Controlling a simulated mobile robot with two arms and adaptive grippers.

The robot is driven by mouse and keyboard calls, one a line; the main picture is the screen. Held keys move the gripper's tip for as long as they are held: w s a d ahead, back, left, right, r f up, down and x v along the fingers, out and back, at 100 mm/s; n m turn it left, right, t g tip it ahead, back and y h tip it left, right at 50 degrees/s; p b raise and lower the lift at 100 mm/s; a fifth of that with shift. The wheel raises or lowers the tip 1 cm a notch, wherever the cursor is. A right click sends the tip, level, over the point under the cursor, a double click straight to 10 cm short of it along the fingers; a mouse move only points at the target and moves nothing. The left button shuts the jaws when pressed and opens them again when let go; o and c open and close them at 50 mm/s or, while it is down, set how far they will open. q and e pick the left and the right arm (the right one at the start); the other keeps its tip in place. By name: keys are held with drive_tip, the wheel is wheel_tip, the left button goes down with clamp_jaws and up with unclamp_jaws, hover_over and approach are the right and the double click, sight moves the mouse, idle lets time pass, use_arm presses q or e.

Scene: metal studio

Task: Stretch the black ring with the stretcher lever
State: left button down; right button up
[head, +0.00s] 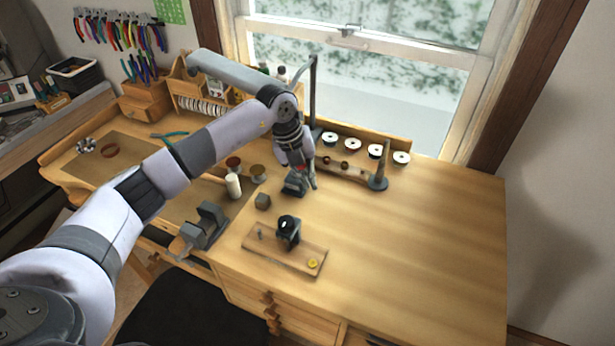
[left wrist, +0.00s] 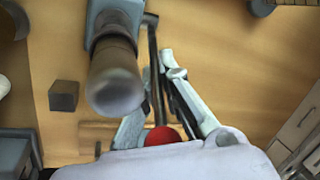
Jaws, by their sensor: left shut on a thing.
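The ring stretcher (head: 294,186) is a dark tool standing on the bench near its middle. My left gripper (head: 307,180) is down at the stretcher. In the left wrist view its pale fingers (left wrist: 150,88) are shut on the lever. A red ball (left wrist: 163,136) shows at the gripper, seemingly the lever's knob. I cannot make out the black ring. My right gripper is not in view.
A wooden board (head: 262,250) with a black stand (head: 288,230) and a yellow piece (head: 312,264) lies in front. A small grey block (head: 263,201) and a vise (head: 205,225) stand left. Several spools line the back. The bench's right side is clear.

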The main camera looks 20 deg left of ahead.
use_arm(q)
drive_tip(key=shift+a, duration=0.1)
idle(0.3)
drive_tip(key=shift+s+f+t+b, duration=0.2)
drive_tip(key=shift+f+t+b, duration=0.2)
drive_tip(key=shift+b, duration=0.45)
drive_tip(key=f+t+b, duration=0.1)
drive_tip(key=b, duration=0.3)
drive_tip(key=s+f+t+b, duration=0.1)
drive_tip(key=t+b, duration=0.1)
drive_tip(key=b, duration=0.1)
drive_tip(key=f+t+b, duration=0.1)
drive_tip(key=b, duration=0.3)
drive_tip(key=shift+s+m+t+b, duration=0.3)
drive_tip(key=shift+s+m+b, duration=0.05)
drive_tip(key=shift+s+m, duration=0.05)
drive_tip(key=shift+f+b, duration=0.1)
drive_tip(key=shift+b, duration=0.5)
drive_tip(key=shift+s+f+b, duration=0.2)
drive_tip(key=shift+s+b, duration=0.05)
drive_tip(key=shift+b, duration=0.1)
drive_tip(key=shift+w+r, duration=0.1)
drive_tip(key=c, duration=2.3)
unclamp_jaws()
